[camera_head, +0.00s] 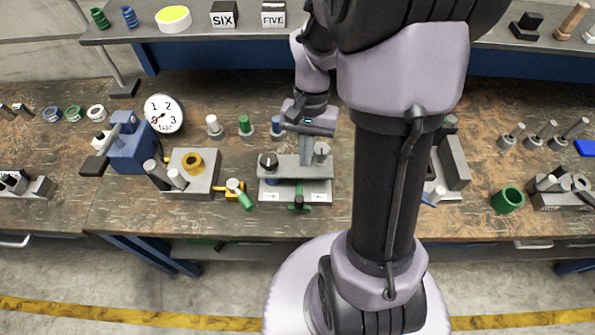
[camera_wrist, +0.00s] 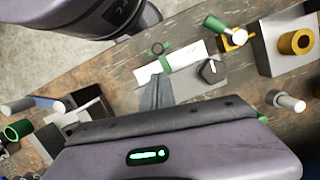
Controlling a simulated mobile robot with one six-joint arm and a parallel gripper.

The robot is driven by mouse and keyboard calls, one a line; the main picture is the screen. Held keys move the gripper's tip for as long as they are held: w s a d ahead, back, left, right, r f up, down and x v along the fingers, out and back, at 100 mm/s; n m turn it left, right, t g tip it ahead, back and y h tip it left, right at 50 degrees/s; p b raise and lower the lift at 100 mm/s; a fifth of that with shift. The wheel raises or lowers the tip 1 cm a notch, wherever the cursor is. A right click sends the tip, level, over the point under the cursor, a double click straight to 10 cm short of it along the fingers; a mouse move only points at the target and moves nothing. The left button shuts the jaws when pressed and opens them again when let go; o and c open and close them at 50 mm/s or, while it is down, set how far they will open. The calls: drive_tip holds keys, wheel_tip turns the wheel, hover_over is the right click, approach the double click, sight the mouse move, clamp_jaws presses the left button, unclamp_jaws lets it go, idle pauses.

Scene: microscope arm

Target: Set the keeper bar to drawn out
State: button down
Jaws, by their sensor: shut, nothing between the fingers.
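A grey fixture (camera_head: 295,167) stands on the bench in the middle of the head view, with a black knob (camera_head: 268,161) at its left and white labels along its front. A green piece (camera_head: 298,201) sits at its front between the labels. In the wrist view this green piece (camera_wrist: 164,62) crosses the white strip (camera_wrist: 190,54) and has a dark ring (camera_wrist: 157,48) at its end. It looks like the keeper bar, but I cannot be sure. My gripper (camera_wrist: 157,100) is shut and empty, pointing down over the fixture near the green piece; contact cannot be told.
A block with a brass ring (camera_head: 192,163) and a yellow clamp with a green handle (camera_head: 240,194) stand left of the fixture. A blue device (camera_head: 132,148) and a dial gauge (camera_head: 163,113) are further left. A green ring (camera_head: 508,199) lies right. My arm hides bench right of the fixture.

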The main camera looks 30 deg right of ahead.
drive_tip(key=b, duration=0.4)
hover_over(302, 185)
drive_tip(key=s+a, duration=0.2)
drive_tip(key=f, duration=0.9)
drive_tip(key=shift+s+d+f, duration=0.2)
drive_tip(key=shift+d+f, duration=0.05)
drive_tip(key=shift+f, duration=0.1)
